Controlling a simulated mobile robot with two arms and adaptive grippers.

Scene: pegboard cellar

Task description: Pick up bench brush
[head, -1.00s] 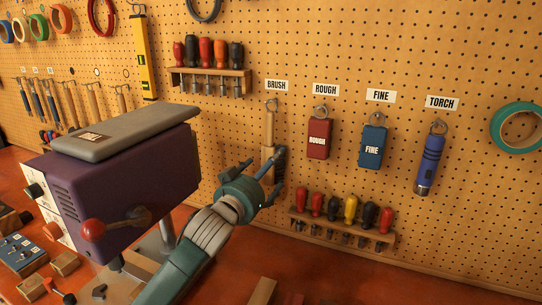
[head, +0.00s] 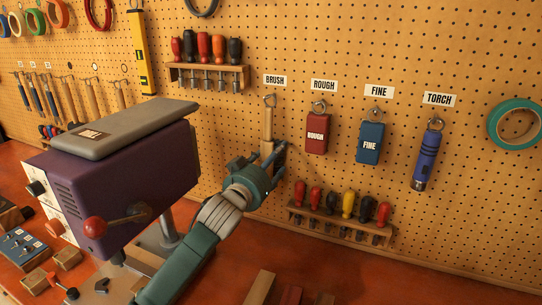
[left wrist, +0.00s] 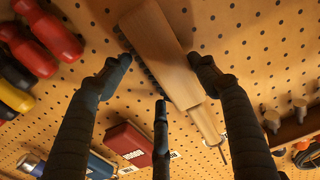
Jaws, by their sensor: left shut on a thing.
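The bench brush (head: 268,126) has a pale wooden handle and a dark bristle side. It hangs upright on the pegboard under the BRUSH label (head: 275,79). My left gripper (head: 262,164) is at its lower part, shut on it. In the left wrist view the brush's wooden body (left wrist: 164,48) lies between the dark fingers of my left gripper (left wrist: 158,76), with bristles along one side. The exact finger contact is hard to see. My right gripper is not in view.
The ROUGH block (head: 316,134), FINE block (head: 370,143) and torch (head: 427,158) hang to the right. A screwdriver rack (head: 340,228) is low on the board just right of the gripper. A purple machine (head: 125,185) stands at the left on the red bench.

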